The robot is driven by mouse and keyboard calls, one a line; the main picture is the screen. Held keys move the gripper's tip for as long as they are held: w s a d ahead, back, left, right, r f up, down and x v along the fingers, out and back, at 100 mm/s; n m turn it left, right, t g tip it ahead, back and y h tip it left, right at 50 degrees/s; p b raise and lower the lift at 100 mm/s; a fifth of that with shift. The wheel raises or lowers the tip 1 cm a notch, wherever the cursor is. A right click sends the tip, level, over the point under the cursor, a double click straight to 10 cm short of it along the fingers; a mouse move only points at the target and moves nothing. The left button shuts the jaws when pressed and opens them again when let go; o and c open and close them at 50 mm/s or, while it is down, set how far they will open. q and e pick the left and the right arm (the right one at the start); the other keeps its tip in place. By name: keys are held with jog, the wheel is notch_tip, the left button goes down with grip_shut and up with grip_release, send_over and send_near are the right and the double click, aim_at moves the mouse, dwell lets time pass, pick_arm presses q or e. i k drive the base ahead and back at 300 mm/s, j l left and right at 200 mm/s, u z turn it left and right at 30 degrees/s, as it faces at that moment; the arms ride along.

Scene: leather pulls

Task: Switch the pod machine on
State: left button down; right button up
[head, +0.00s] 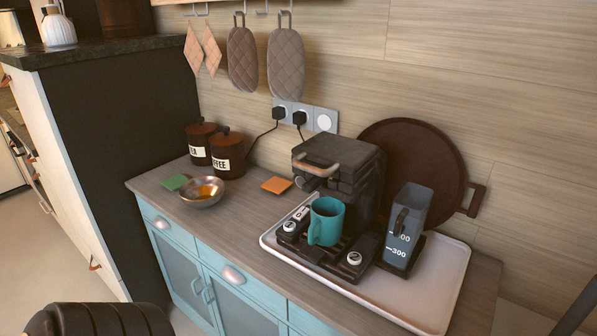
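The dark pod machine (362,183) stands on a white-rimmed tray (448,290) at the right of the counter. Its lever (318,171) has a pale handle at the top front. A small switch with white marks (301,213) and a round knob (289,227) sit at its front left. Another round knob (354,259) sits at its front right. Whether the machine is on cannot be told. A teal mug (327,218) stands on its front between the controls. Neither of my grippers shows; a dark part of mine is at the lower left.
A grey water tank (406,225) stands right of the machine, before a round brown board (440,160). Two black plugs (279,113) (299,118) sit in the wall sockets. Tea and coffee canisters (228,155), a metal bowl (202,193) and an orange square (276,185) lie left.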

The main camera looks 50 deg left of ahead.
aim_at(302, 211)
jog(key=u, duration=1.55)
jog(key=i+j, duration=0.1)
jog(key=j, duration=0.35)
jog(key=i+j, duration=0.1)
jog(key=j, duration=0.35)
jog(key=i+j+z, duration=0.1)
jog(key=j, duration=0.3)
jog(key=i+j, duration=0.15)
jog(key=j, duration=0.3)
jog(key=i+j, duration=0.1)
jog(key=j, duration=0.35)
jog(key=z, duration=0.05)
